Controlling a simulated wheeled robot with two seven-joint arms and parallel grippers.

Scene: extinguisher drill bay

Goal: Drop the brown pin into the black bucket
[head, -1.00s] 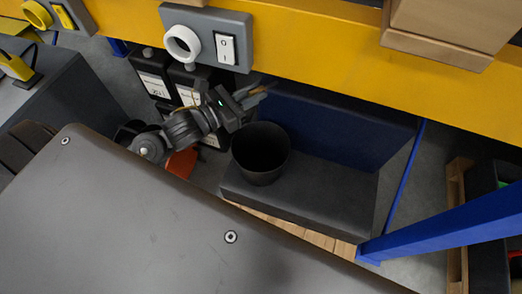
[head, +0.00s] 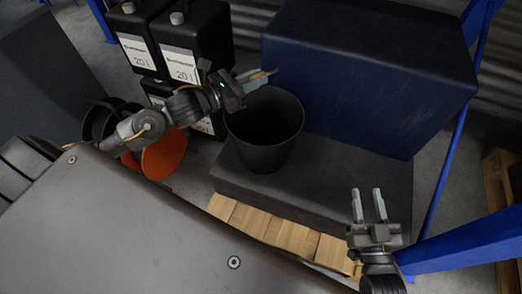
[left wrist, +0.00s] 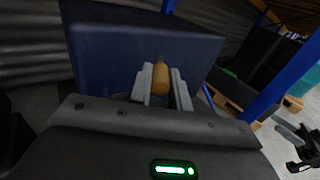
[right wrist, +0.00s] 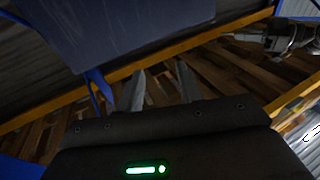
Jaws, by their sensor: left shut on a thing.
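The brown pin (left wrist: 161,76) is held between the fingers of my left gripper (left wrist: 163,88) in the left wrist view. In the head view my left gripper (head: 252,80) is at the back-left rim of the black bucket (head: 265,135), above it, with the pin's tip (head: 268,73) showing past the fingers. The bucket stands upright on a dark block, its mouth open upward. My right gripper (head: 369,205) is open and empty, at the right front of the block; its spread fingers (right wrist: 160,92) also show in the right wrist view.
The dark block (head: 345,185) rests on wooden slats (head: 270,228). A big dark blue box (head: 370,75) stands behind the bucket. Black canisters (head: 190,45) and an orange item (head: 164,155) are at left. A blue post (head: 450,250) is at right.

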